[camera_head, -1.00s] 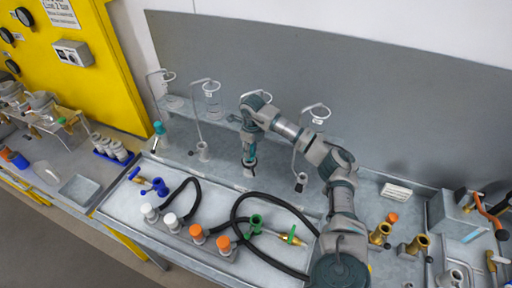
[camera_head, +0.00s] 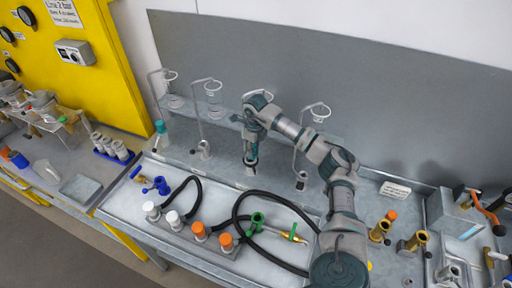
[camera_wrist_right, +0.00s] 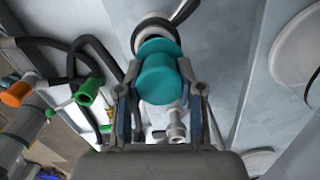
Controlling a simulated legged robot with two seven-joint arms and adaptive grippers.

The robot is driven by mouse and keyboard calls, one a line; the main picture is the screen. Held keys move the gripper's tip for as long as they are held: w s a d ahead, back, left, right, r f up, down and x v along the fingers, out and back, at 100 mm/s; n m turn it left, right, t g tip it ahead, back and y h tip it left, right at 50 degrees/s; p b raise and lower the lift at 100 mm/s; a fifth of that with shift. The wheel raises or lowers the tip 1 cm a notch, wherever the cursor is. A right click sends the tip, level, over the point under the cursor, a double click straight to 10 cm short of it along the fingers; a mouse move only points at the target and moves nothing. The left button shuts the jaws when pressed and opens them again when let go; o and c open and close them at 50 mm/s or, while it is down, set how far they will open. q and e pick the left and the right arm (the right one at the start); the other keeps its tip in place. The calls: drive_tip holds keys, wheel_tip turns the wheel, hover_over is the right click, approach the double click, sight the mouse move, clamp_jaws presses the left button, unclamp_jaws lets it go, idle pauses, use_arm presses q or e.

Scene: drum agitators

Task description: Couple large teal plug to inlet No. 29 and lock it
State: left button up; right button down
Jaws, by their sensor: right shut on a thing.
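My right gripper (camera_head: 251,160) is low over the bench at the middle stand, pointing down. In the right wrist view its two fingers are shut on a large teal plug (camera_wrist_right: 161,73), one finger on each side. A dark ring and a pale round part show just beyond the plug. I cannot tell whether the plug is seated in an inlet. A white fitting with a small side knob (camera_wrist_right: 176,130) shows between the fingers. No inlet number is readable. My left gripper is not in view.
Wire stands with glass vessels (camera_head: 212,92) line the back of the bench. Another teal piece (camera_head: 160,127) is at the left stand. Black hoses (camera_head: 238,205), a green coupling (camera_head: 257,221) and orange and white caps (camera_head: 198,229) lie in front. Brass fittings (camera_head: 379,231) stand at right.

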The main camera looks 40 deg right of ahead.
drive_tip(key=shift+w+a+f, duration=0.1)
drive_tip(key=shift+a, duration=0.55)
drive_tip(key=shift+d+f, duration=0.5)
drive_tip(key=shift+f, duration=0.4)
drive_tip(key=shift+w+a+r, duration=0.1)
drive_tip(key=shift+a, duration=0.4)
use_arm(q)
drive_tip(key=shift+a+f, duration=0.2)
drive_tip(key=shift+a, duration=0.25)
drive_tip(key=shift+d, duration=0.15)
